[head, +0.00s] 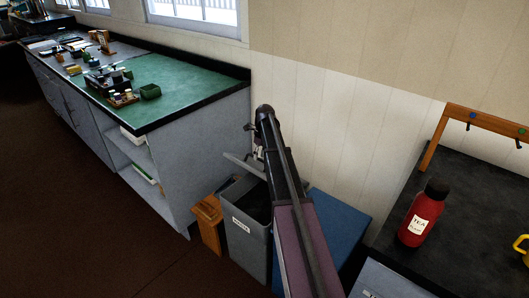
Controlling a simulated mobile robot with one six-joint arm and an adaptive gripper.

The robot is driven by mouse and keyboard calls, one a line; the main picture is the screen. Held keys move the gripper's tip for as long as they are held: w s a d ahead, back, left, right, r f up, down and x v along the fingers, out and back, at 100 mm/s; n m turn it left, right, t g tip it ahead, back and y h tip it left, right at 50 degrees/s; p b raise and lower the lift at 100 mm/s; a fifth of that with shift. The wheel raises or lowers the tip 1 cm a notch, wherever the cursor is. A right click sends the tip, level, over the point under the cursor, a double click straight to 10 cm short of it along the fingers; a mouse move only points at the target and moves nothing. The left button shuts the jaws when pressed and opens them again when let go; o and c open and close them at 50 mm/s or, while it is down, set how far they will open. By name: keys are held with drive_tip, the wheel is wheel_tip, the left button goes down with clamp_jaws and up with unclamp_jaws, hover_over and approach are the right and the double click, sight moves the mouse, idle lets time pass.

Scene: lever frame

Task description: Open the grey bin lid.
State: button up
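The grey bin (245,240) stands on the floor between the green-topped counter and a blue box, with a white label on its front. Its top shows a dark opening. The grey lid (240,162) appears tilted up at the back of the bin, partly hidden by my arm. My arm reaches forward over the bin's right side. My gripper (258,152) is at the lid's upper right, close to it. Whether it touches the lid, and how its fingers stand, is too small and hidden to tell.
A wooden box (208,224) stands left of the bin, and the blue box (341,228) stands right of it. The green-topped counter (190,85) is at left. A dark counter (465,215) with a red tea flask (422,216) is at right. The wall is close behind.

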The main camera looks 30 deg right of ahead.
sight(255, 166)
drive_tip(key=shift+s+a+f+b, duration=0.25)
drive_tip(key=shift+a+f+b, duration=0.2)
drive_tip(key=shift+a+f, duration=0.15)
drive_tip(key=shift+s+a+f+b, duration=0.2)
drive_tip(key=shift+a+f+b, duration=0.2)
drive_tip(key=shift+a+f, duration=0.15)
drive_tip(key=shift+s+a, duration=0.15)
drive_tip(key=shift+a, duration=0.05)
drive_tip(key=s+a+n+h, duration=0.2)
drive_tip(key=s+a+n, duration=2.1)
drive_tip(key=s+n, duration=0.6)
wheel_tip(255, 166, up, 14)
drive_tip(key=w+n+p, duration=0.2)
drive_tip(key=p, duration=1.2)
drive_tip(key=shift+r+n+t+p, duration=0.25)
drive_tip(key=shift+n+t+p, duration=0.05)
drive_tip(key=shift+t+p, duration=0.1)
